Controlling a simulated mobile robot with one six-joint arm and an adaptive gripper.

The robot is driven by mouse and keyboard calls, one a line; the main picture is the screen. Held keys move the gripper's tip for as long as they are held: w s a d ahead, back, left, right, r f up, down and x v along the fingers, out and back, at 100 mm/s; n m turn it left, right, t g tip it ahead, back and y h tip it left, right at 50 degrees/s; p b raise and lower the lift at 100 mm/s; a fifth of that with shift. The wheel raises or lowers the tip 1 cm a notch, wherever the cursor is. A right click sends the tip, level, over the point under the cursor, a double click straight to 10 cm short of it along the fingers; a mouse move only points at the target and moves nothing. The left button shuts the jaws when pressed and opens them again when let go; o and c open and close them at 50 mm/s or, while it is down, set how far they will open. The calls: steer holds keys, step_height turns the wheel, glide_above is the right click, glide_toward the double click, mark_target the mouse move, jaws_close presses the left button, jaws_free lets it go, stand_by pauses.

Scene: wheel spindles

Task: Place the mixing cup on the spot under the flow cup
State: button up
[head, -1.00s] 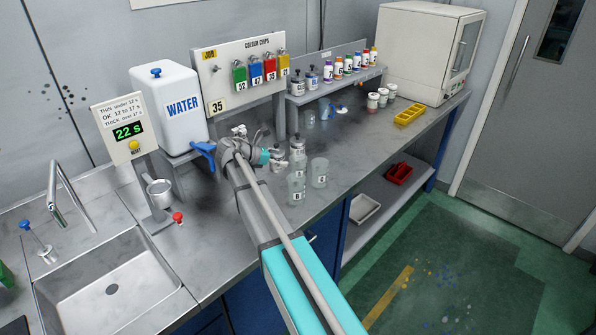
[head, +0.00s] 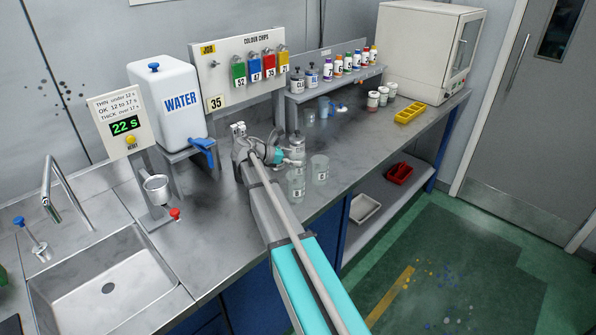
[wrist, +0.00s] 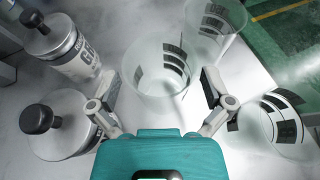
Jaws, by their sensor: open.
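My gripper (wrist: 162,84) is open. Its two fingers stand on either side of a clear mixing cup (wrist: 160,62) with dark printed markings, and I see no clear contact. Two similar clear cups stand nearby, one (wrist: 215,24) farther off and one (wrist: 274,122) at the right. In the head view, clear cups (head: 297,188) (head: 319,168) stand right of my gripper (head: 284,157); part of the gripper's surroundings is hidden by my arm. The silver flow cup (head: 157,187) is on a stand below the timer, which reads 22 s. The spot under it (head: 156,220) looks empty.
Grey capped cans (wrist: 58,120) (wrist: 60,45) stand close on the gripper's left in the wrist view. A white water container (head: 168,110) with a blue tap is behind. A sink (head: 105,285) lies left. Bench between stand and gripper is clear.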

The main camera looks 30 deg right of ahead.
steer(key=shift+x, duration=0.85)
steer(key=c, duration=0.9)
steer(key=shift+r, duration=0.2)
step_height(320, 180, up, 18)
steer(key=p, duration=1.7)
steer(key=shift+a+f+p, duration=0.1)
steer(key=shift+f+p, duration=0.05)
steer(key=shift+p, duration=0.2)
